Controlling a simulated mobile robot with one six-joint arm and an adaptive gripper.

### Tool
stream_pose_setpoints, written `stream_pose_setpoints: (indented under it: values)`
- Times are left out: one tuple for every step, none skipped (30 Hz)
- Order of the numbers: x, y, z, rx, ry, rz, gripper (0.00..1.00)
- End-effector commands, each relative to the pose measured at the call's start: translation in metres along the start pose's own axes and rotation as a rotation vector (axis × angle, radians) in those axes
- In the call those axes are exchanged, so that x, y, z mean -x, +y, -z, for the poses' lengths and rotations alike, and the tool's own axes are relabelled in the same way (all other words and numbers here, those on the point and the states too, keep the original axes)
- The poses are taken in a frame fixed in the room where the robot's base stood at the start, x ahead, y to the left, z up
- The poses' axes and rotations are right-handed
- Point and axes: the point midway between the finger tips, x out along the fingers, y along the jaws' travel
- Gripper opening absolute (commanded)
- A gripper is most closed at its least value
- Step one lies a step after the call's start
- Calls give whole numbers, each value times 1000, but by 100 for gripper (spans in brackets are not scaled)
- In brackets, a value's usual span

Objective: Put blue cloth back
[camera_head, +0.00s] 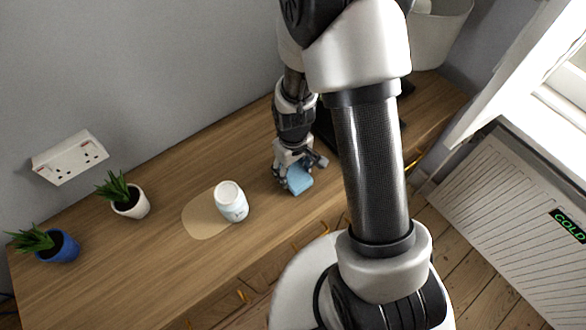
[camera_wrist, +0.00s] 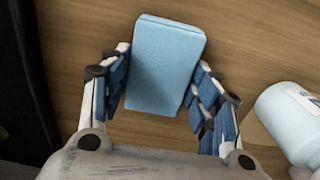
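The blue cloth (camera_wrist: 165,65) is a folded light-blue pad on the wooden desk top. In the head view the cloth (camera_head: 299,180) lies directly under my gripper (camera_head: 298,172). In the wrist view my gripper (camera_wrist: 162,85) has one finger on each side of the cloth, with the fingertips close to its long edges. The fingers look spread around it; I see no clear grip. Beside it stands a white bottle or jar (camera_head: 231,203), at the edge of a pale spill-like patch (camera_head: 202,218). The bottle (camera_wrist: 288,118) also shows at the right in the wrist view.
Two potted plants, one in a white pot (camera_head: 131,203) and one in a blue pot (camera_head: 60,247), stand at the desk's left. A grey bin-like container (camera_head: 441,35) is at the back right. A radiator (camera_head: 510,205) reading "COLD" is at the right.

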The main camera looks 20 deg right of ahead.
Motion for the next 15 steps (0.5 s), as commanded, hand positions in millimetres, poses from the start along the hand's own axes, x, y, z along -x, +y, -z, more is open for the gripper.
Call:
stream_pose_setpoints:
  values:
    - [0,0,0,0,0,0,62]
    - [0,0,0,0,0,0,64]
    - [0,0,0,0,0,0,66]
    - [0,0,0,0,0,0,68]
    - [0,0,0,0,0,0,70]
    - [0,0,0,0,0,0,73]
    - [0,0,0,0,-1,0,74]
    - [0,0,0,0,-1,0,74]
    - [0,0,0,0,-1,0,74]
    - [0,0,0,0,-1,0,74]
    - [0,0,0,0,-1,0,74]
    - [0,0,0,0,-1,0,74]
    - [0,0,0,0,-1,0,74]
    - [0,0,0,0,-1,0,74]
    - [0,0,0,0,-1,0,74]
